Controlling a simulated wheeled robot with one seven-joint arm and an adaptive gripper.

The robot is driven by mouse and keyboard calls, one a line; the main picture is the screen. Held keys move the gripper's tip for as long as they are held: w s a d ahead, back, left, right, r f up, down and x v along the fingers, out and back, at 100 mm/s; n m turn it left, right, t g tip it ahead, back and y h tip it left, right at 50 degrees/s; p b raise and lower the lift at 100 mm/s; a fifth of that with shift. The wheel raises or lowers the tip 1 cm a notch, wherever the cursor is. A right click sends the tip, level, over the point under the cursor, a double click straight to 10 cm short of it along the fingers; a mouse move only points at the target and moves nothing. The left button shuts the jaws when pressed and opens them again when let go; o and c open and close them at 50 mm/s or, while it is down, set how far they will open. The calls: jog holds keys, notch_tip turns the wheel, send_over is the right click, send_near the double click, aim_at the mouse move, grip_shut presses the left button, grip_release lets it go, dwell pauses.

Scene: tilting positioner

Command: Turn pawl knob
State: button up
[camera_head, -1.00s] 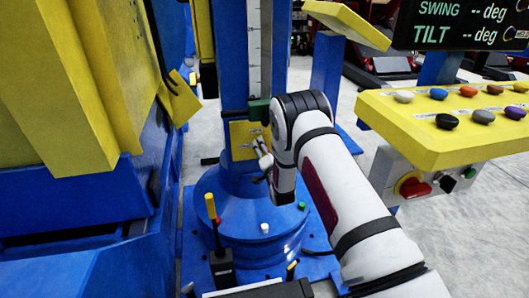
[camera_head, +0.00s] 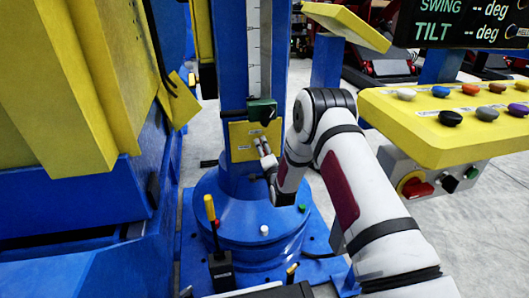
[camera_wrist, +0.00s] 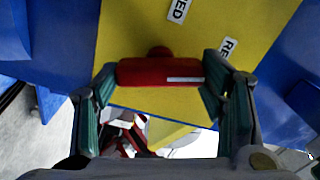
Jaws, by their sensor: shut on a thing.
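The pawl knob (camera_wrist: 160,71) is a red bar-shaped knob with a white line on its right half. In the wrist view it stands on a yellow plate (camera_wrist: 210,30) and lies crosswise between my fingertips. My gripper (camera_wrist: 161,70) is shut on it, with one green-lined finger at each end. In the head view my gripper (camera_head: 264,150) is at the yellow plate (camera_head: 240,140) on the blue column, and the knob cannot be made out there. Two white labels (camera_wrist: 179,9) on the plate are partly cut off; one ends in "ED", the other begins "RE".
A dark green block (camera_head: 262,111) sits just above the plate beside a vertical scale (camera_head: 259,50). A yellow-topped lever (camera_head: 211,208) stands front left. A yellow button panel (camera_head: 440,115) is at the right. Large yellow and blue machine parts (camera_head: 70,90) fill the left.

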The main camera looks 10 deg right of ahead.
jog(key=o, duration=1.2)
jog(key=shift+c, duration=0.2)
jog(key=shift+s, duration=0.1)
jog(key=s, duration=1.2)
